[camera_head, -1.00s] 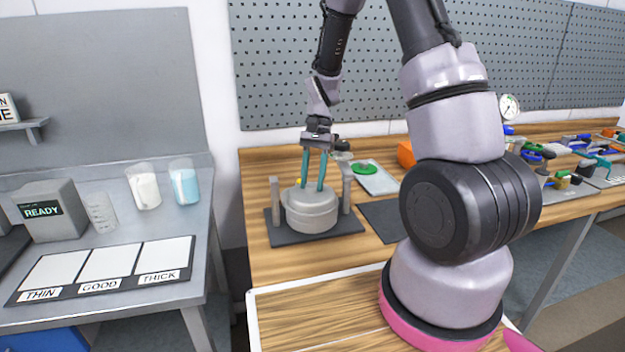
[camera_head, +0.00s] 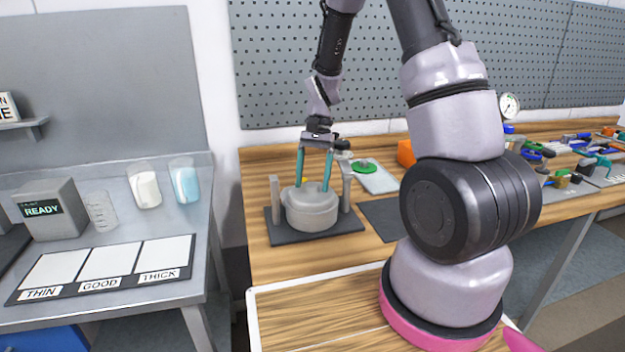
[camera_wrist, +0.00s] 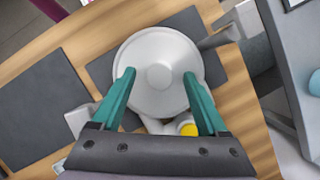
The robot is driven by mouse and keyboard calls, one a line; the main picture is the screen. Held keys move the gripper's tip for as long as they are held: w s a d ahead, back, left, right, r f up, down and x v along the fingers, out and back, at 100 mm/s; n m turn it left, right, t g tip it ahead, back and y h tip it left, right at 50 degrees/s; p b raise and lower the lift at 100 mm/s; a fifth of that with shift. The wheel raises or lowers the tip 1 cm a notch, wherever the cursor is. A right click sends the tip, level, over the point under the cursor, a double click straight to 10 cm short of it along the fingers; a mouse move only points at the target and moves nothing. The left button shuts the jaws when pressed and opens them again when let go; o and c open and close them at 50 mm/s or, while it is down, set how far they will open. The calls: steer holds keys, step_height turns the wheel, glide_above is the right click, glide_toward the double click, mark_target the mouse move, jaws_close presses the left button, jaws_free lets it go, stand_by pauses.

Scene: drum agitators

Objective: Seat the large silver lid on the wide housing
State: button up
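The large silver lid (camera_wrist: 150,98) is a pale round disc with a raised centre knob. In the head view the lid (camera_head: 318,198) lies about level on top of the wide housing (camera_head: 312,217), which stands on a dark mat between two grey posts. I cannot tell whether its rim is fully down. My gripper (camera_head: 312,188) points down just over the lid. Its teal fingers are spread apart on either side of the knob, with a clear gap to it in the wrist view (camera_wrist: 158,74). Nothing is held.
Grey posts (camera_head: 277,201) (camera_head: 346,188) flank the housing closely. A yellow part (camera_wrist: 189,130) shows beside the lid rim. A green disc (camera_head: 364,167) lies on a pale tray behind, right. A bare dark mat (camera_head: 385,218) lies to the right. The front bench is clear.

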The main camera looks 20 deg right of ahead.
steer(key=v, duration=1)
steer(key=shift+w+r, duration=0.2)
steer(key=shift+r, duration=0.15)
steer(key=shift+d, duration=0.15)
steer(key=s+d+r+n+t, duration=0.2)
steer(key=s+r+t, duration=0.8)
steer(key=s+r, duration=0.8)
step_height(320, 180, up, 2)
steer(key=shift+s+d+t, duration=0.35)
steer(key=shift+d+t, duration=0.05)
steer(key=shift+d, duration=0.15)
